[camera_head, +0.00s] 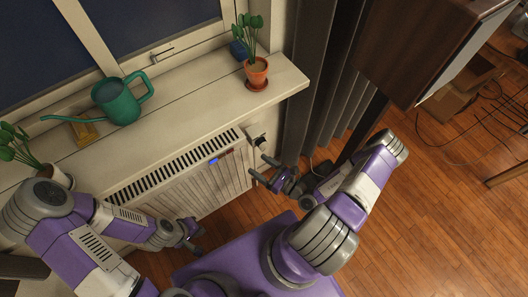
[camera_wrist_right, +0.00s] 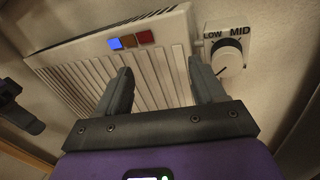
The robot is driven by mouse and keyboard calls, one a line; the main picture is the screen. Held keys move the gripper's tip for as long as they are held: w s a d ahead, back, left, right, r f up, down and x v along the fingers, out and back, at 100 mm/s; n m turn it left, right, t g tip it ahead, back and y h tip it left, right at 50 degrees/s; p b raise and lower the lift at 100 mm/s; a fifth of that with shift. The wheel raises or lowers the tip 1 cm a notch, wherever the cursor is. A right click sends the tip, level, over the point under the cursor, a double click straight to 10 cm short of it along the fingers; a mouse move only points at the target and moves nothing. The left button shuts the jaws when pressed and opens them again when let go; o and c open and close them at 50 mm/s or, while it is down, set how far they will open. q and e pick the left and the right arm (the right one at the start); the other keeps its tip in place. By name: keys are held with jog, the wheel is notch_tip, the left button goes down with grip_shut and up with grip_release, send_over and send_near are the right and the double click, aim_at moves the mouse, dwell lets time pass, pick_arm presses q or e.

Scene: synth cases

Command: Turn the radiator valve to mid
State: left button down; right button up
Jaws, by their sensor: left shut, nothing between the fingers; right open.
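The radiator valve is a round white knob (camera_wrist_right: 228,63) at the upper right of the right wrist view. It sits on a plate marked LOW and MID (camera_wrist_right: 238,31), and a dark pointer mark on it faces lower left, away from MID. In the head view the valve (camera_head: 258,141) is small, at the radiator's right end. My right gripper (camera_head: 262,169) is open and empty, just in front of the radiator; its fingers (camera_wrist_right: 162,92) are left of and apart from the knob. My left gripper (camera_head: 193,234) is shut and empty, low in front of the radiator.
The white ribbed radiator (camera_head: 185,188) carries blue, brown and red squares. The sill (camera_head: 185,110) above it holds a green watering can (camera_head: 118,102) and potted plants (camera_head: 256,72). Dark curtains (camera_head: 312,90) and a dark brown cabinet (camera_head: 410,45) stand right. Wooden floor (camera_head: 430,220) is clear at lower right.

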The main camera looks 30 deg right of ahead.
aim_at(266, 147)
jog(key=w+d+f+m+t+h, duration=0.1)
jog(key=d+f+m+h, duration=0.25)
jog(key=d+h, duration=0.3)
jog(key=shift+y, duration=0.45)
jog(key=w+b, duration=0.1)
jog(key=w, duration=0.1)
jog(key=w+b, duration=0.1)
jog(key=w, duration=0.1)
jog(key=w+r, duration=0.1)
jog(key=w, duration=0.2)
jog(key=shift+a+b, duration=0.35)
jog(key=shift+b, duration=0.05)
jog(key=c, duration=1)
jog(key=shift+c, duration=0.2)
